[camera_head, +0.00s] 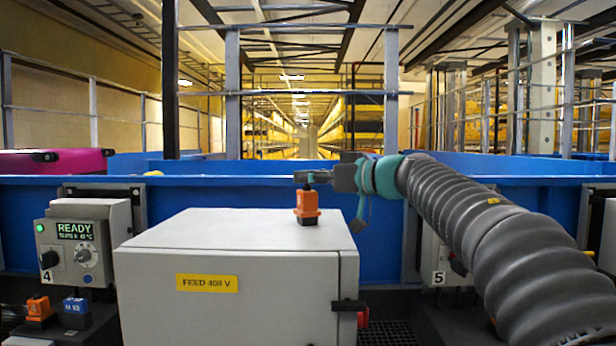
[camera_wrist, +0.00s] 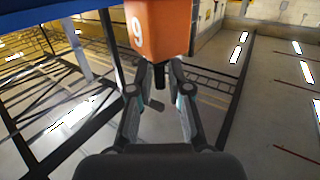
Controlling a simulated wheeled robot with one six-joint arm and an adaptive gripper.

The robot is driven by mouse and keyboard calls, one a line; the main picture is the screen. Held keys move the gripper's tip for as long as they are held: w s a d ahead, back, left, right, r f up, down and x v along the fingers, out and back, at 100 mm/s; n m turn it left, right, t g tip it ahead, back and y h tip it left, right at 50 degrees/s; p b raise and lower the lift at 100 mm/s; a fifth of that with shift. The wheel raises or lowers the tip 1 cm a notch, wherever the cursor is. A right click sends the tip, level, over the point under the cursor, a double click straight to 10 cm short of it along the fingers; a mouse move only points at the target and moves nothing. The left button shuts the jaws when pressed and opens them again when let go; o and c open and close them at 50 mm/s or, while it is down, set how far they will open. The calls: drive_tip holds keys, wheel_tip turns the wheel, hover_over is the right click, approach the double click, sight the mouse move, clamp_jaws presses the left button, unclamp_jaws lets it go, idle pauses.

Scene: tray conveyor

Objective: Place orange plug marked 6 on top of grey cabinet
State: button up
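The orange plug (camera_head: 307,206) is upright at the top of the grey cabinet (camera_head: 220,235), near its right back part. I cannot tell whether its dark base touches the cabinet top. My gripper (camera_head: 311,178) is directly above the plug, reaching in from the right. In the wrist view the plug (camera_wrist: 160,28) shows a white digit that reads as 9 from this side, likely an upside-down 6. My gripper's fingers (camera_wrist: 160,78) converge closely on its dark stem and look shut on it. The fingertips are partly hidden behind the orange body.
A control box (camera_head: 88,240) reading READY, marked 4, stands left of the cabinet. Below it sit another orange plug (camera_head: 39,308) and a blue plug (camera_head: 76,313). A blue conveyor wall (camera_head: 250,180) runs behind. A magenta case (camera_head: 60,162) lies at far left.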

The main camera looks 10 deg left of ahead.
drive_tip(key=shift+o, duration=0.5)
drive_tip(key=shift+r, duration=0.15)
drive_tip(key=v, duration=1.2)
